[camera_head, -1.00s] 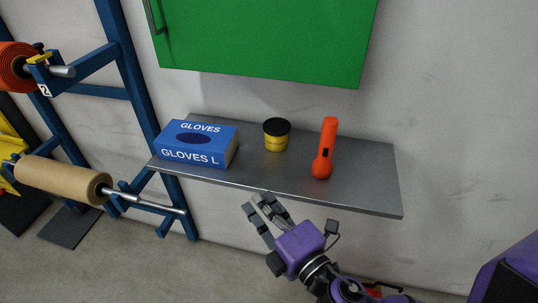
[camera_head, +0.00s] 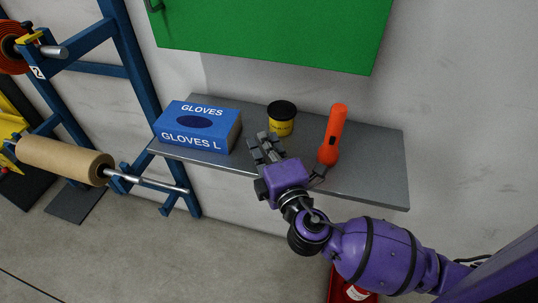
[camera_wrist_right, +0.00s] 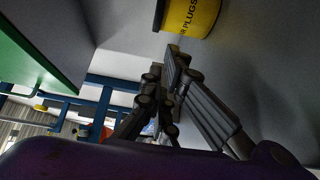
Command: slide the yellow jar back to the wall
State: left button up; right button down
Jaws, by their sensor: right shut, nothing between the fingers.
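The yellow jar (camera_head: 281,127) with a black lid stands upright on the grey wall shelf (camera_head: 374,165), between the glove box and the flashlight, a little in front of the wall. In the right wrist view the jar (camera_wrist_right: 192,14) shows at the top, cut off by the edge, with "PLUGS" lettering. My right gripper (camera_head: 263,142) is shut and empty over the shelf, just in front and to the left of the jar. Its fingers (camera_wrist_right: 171,65) point toward the jar in the wrist view; I cannot tell whether they touch it. My left gripper is not in view.
A blue glove box (camera_head: 196,127) lies on the shelf left of the gripper. An orange flashlight (camera_head: 332,135) stands right of the jar, close to my right wrist. A green cabinet (camera_head: 270,30) hangs above. The shelf's right end is clear.

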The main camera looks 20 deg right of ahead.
aim_at(273, 130)
jog(key=shift+w+d, duration=0.85)
jog(key=shift+d, duration=0.1)
jog(key=shift+w+d, duration=0.1)
jog(key=shift+w, duration=0.05)
jog(key=shift+w+d, duration=0.65)
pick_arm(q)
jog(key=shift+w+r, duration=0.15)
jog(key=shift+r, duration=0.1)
pick_arm(e)
jog(key=shift+a, duration=0.1)
